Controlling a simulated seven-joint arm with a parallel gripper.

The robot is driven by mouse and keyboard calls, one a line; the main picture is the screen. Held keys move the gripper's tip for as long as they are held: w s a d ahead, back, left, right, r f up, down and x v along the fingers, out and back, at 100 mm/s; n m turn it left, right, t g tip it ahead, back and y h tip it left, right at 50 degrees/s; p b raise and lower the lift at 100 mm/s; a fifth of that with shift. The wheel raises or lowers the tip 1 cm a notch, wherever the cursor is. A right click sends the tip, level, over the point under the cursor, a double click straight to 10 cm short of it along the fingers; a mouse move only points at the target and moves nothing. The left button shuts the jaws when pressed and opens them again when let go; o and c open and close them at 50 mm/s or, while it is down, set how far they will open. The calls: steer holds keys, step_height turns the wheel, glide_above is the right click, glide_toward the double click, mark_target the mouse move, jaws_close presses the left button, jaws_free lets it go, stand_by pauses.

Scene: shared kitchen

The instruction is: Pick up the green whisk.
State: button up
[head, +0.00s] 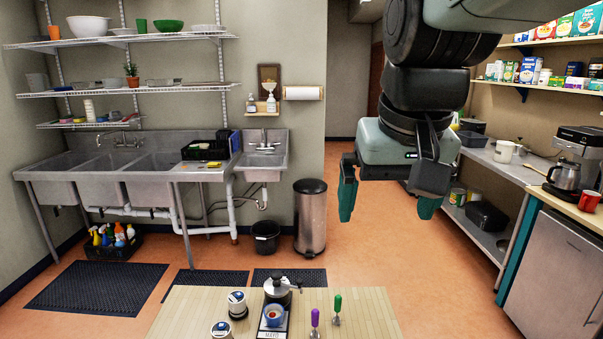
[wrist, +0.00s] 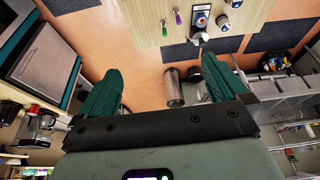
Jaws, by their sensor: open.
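The green whisk (head: 337,303) stands near the middle of the light wooden table (head: 372,318), its green handle up. It also shows in the wrist view (wrist: 165,31), near the table's edge. A similar purple-handled utensil (head: 315,318) is just left of it in the head view; it shows in the wrist view too (wrist: 178,17). My gripper (head: 387,205) is open and empty, high above and apart from the table.
The table is bare right of the green whisk. A steel bin (head: 310,215) and sinks (head: 150,175) are behind; a counter (head: 500,160) is at right.

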steer(key=s+f+t, duration=0.1)
steer(key=s+f, duration=0.2)
steer(key=s, duration=0.7)
steer(key=shift+s+d+f+t, duration=0.15)
steer(key=shift+d+f+t, duration=0.05)
steer(key=shift+f+t, duration=0.1)
steer(key=shift+s+f, duration=0.1)
steer(key=shift+c, duration=0.2)
steer(key=c, duration=0.9)
